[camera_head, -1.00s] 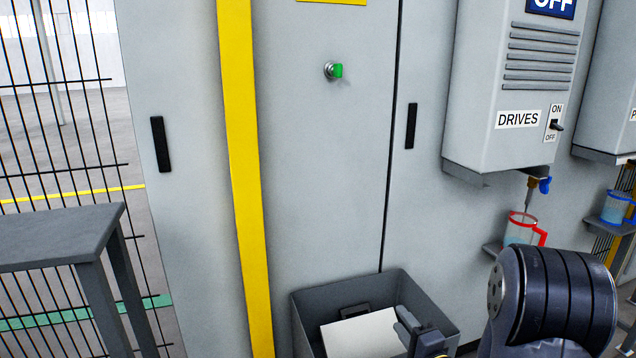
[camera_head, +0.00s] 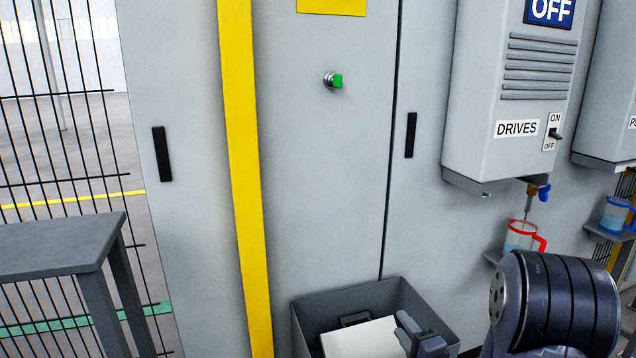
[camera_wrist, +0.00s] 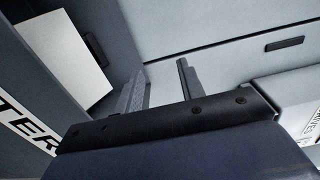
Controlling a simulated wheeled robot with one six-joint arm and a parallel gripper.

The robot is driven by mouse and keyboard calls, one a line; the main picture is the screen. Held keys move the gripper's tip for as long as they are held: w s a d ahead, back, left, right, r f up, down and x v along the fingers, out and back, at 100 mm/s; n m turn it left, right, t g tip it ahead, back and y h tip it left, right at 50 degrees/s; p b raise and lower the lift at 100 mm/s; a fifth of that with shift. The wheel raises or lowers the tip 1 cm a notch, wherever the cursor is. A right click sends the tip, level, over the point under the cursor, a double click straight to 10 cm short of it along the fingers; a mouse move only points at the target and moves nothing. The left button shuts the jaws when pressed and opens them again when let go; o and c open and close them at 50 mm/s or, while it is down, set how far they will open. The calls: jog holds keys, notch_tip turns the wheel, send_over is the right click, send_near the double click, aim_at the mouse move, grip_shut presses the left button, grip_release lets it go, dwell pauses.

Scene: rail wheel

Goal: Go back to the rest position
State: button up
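My gripper (camera_head: 408,330) is at the lower middle right of the head view, in front of or over the grey bin; its exact height is unclear. In the wrist view my gripper (camera_wrist: 161,72) shows two grey fingers standing apart with nothing between them. My dark arm link stands at the lower right of the head view and hides part of the scene.
The grey bin (camera_head: 302,327) holds a white flat piece (camera_head: 358,338). Behind it stands a grey cabinet (camera_head: 320,180). The DRIVES box (camera_head: 505,140) hangs at right, above a red-handled cup (camera_head: 520,236). A grey table (camera_head: 60,245) stands at left.

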jog(key=f+v, duration=0.2)
jog(key=v, duration=0.9)
jog(key=b+x, duration=0.1)
jog(key=x, duration=1)
jog(key=s+a+r+m+h+p, duration=0.1)
jog(key=a+r+m+h+p, duration=0.2)
jog(key=r+p, duration=0.8)
jog(key=h+p, duration=0.2)
jog(key=p, duration=0.8)
jog(key=shift+a+t, duration=0.2)
jog(key=shift+t, duration=0.2)
jog(key=shift+s+r+m+h+p, duration=0.2)
jog(key=shift+s+m+h+p, duration=0.1)
jog(key=shift+p, duration=0.4)
